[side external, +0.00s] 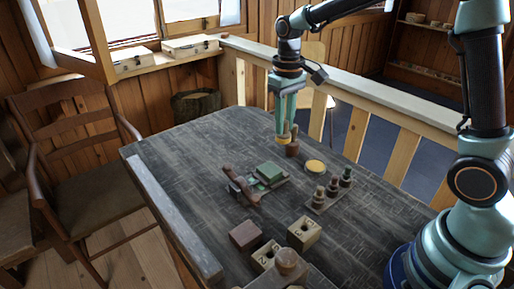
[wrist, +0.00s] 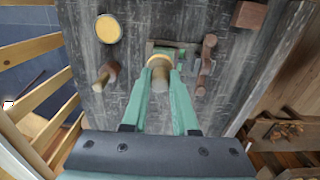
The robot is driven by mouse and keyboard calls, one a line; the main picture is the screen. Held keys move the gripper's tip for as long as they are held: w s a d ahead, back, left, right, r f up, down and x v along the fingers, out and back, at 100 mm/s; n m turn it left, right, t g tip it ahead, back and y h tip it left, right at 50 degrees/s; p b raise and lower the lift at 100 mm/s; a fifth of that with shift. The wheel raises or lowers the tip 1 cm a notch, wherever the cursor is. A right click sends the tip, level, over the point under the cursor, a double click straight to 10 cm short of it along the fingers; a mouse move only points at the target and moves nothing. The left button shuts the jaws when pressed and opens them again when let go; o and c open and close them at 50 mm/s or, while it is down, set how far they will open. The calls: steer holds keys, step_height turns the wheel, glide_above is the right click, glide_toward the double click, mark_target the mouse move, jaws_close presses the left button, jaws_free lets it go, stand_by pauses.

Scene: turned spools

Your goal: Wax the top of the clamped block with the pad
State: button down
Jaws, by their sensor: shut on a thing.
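My gripper (side external: 285,129) is shut on the pad, a small wooden piece with a yellow face at its lower end (side external: 283,140). In the wrist view the pad (wrist: 159,72) sits between my green fingertips (wrist: 160,80). The pad is held above the table. The clamped block (side external: 269,169) is green and sits in a clamp with a reddish-brown bar (side external: 241,185) at its left. In the wrist view the pad partly hides the block (wrist: 171,52), and the brown bar (wrist: 206,62) is right of it. I cannot tell whether its top bears wax.
A round yellow disc (side external: 315,166) and a brown cylinder (side external: 292,149) stand near the pad. A rack of turned spools (side external: 330,191) is right of the clamp. A dark brown block (side external: 245,235) and numbered wooden blocks (side external: 304,233) lie in front. The table's left side is clear.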

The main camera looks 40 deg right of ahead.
steer(key=shift+w+a+f, duration=0.15)
steer(key=shift+w+f, duration=1)
steer(key=shift+f, duration=0.5)
steer(key=shift+w+a+f, duration=0.2)
steer(key=shift+w+f, duration=0.95)
steer(key=shift+f, duration=0.45)
steer(key=shift+w+a+f, duration=0.15)
steer(key=shift+w+f, duration=1)
steer(key=shift+f, duration=0.5)
steer(key=shift+s+f, duration=0.25)
steer(key=shift+f, duration=0.55)
steer(key=shift+s, duration=3)
steer(key=shift+w, duration=3.35)
steer(key=shift+s, duration=3.4)
steer(key=shift+w, duration=3.45)
step_height(320, 180, up, 8)
steer(key=shift+s+a+r, duration=0.1)
